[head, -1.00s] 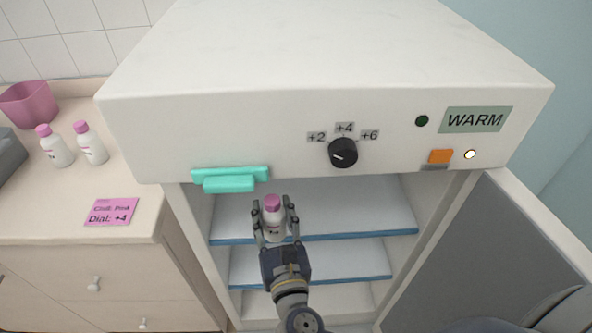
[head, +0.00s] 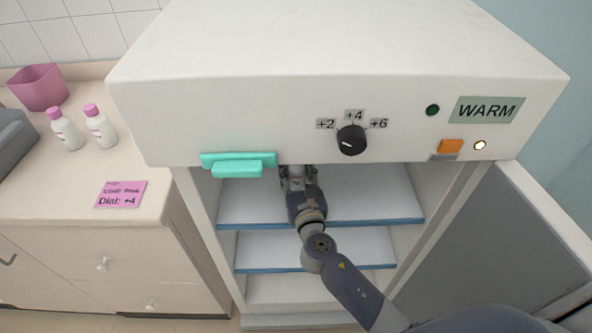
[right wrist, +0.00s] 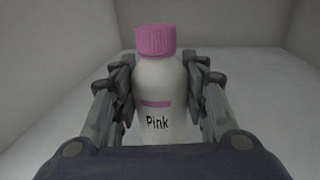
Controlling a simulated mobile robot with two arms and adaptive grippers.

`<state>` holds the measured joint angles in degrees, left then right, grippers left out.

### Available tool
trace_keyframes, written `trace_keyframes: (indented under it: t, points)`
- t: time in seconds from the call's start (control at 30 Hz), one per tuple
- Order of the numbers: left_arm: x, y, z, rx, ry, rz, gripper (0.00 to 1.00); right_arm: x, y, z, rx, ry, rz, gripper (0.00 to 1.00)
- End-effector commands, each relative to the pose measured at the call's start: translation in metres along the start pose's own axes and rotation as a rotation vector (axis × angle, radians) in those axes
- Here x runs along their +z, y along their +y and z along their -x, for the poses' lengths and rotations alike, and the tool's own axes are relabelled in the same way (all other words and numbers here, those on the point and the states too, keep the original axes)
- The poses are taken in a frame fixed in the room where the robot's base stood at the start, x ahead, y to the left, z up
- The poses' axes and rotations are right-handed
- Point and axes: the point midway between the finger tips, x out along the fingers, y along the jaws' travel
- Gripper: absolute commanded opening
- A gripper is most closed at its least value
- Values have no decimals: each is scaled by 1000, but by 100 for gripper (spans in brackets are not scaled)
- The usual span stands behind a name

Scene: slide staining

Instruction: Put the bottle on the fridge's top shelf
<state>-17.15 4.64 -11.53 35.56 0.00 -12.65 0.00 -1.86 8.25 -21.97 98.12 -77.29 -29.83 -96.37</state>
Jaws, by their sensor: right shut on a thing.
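The bottle (right wrist: 158,95) is white with a pink cap and the label "Pink". In the right wrist view it stands upright between the fingers of my right gripper (right wrist: 160,90), which is shut on it. In the head view my right gripper (head: 297,180) reaches into the open fridge (head: 340,70) over the top shelf (head: 370,205), and the bottle is mostly hidden under the fridge's upper front. I cannot tell whether the bottle's base touches the shelf. My left gripper is not in view.
The fridge door (head: 490,240) stands open at the right. A dial (head: 351,140), a teal handle (head: 238,165) and a "WARM" sign (head: 487,110) are on the front. Two similar bottles (head: 66,130), a pink bin (head: 38,88) and a pink note (head: 122,194) are on the left counter.

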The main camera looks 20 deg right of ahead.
Motion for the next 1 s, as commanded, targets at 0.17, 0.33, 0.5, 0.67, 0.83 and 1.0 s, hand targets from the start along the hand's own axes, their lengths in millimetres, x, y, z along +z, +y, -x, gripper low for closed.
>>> trace_keyframes:
  t: [0.17,0.33,0.5,0.67,0.83,1.0]
  points:
    - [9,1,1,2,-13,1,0,1,0,0,0,-2,0,13]
    - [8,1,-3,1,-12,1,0,-3,0,0,0,-1,0,13]
    - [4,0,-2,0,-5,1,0,-2,0,0,0,0,0,61]
    - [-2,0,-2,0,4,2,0,-2,0,0,0,0,0,61]
    - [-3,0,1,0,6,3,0,1,0,0,0,-1,0,61]
    - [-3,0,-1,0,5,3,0,-2,0,19,1,2,0,61]
